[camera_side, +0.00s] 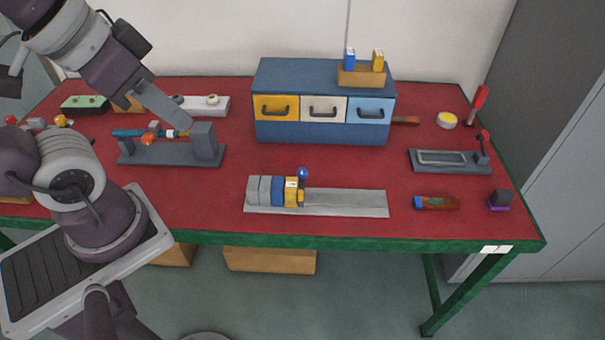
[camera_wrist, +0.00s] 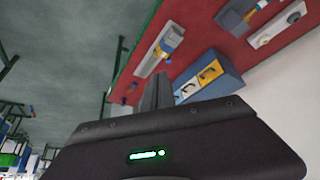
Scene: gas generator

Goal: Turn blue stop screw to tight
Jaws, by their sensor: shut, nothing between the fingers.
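A blue ball-topped screw (camera_side: 303,173), which looks like the stop screw, stands upright at the right end of a grey, blue and yellow cylindrical assembly (camera_side: 278,191). The assembly lies on a long grey base plate (camera_side: 345,203) near the table's front. My gripper (camera_side: 184,124) is shut and empty, at the upper left in the side view, well away from the screw. Its fingers also show in the wrist view (camera_wrist: 156,90).
A grey fixture (camera_side: 205,140) holding a blue and orange tool is beside my gripper in the side view. A blue cabinet (camera_side: 320,131) with three drawers stands behind the assembly. A grey clamp frame (camera_side: 450,168) is at the right. Red table surface (camera_side: 345,165) is clear around the assembly.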

